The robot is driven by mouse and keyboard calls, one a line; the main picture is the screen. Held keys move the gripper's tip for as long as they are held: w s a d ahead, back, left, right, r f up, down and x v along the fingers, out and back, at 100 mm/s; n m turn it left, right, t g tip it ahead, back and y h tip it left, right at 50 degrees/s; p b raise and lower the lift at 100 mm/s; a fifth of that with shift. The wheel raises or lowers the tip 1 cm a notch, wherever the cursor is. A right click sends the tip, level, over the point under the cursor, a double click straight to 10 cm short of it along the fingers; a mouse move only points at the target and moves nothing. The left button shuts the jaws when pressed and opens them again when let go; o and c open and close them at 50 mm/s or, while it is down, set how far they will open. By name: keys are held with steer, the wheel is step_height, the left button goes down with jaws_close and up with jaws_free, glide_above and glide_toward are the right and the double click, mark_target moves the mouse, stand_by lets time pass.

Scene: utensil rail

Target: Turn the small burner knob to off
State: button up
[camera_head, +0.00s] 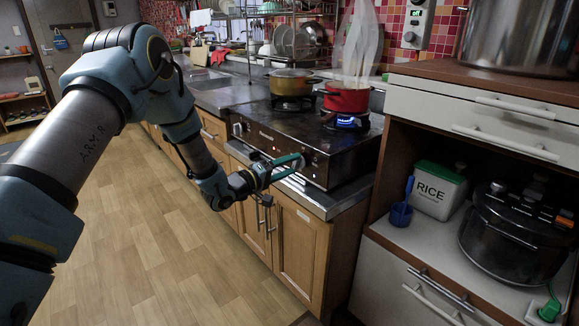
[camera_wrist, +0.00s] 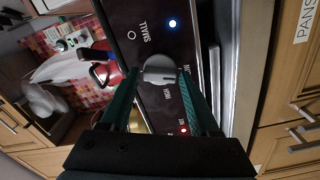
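The small burner knob (camera_wrist: 159,70) is a grey dial on the dark stove front panel (camera_wrist: 128,22), beside the printed word "SMALL" in the wrist view. Its pointer line runs sideways, towards the right finger. My gripper (camera_wrist: 160,77) is open, with one green finger on each side of the knob. Whether the fingers touch it I cannot tell. A blue light glows on the panel near the label, and a red light glows lower down. In the head view, my gripper (camera_head: 301,162) is at the right end of the stove front and covers most of the knob.
A red pot (camera_head: 347,98) steams over a blue flame on the stove's right burner. An olive pot (camera_head: 290,82) stands on the left burner. A counter edge and cabinet doors (camera_head: 299,240) lie below the panel. The floor to the left is clear.

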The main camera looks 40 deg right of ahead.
jaws_close()
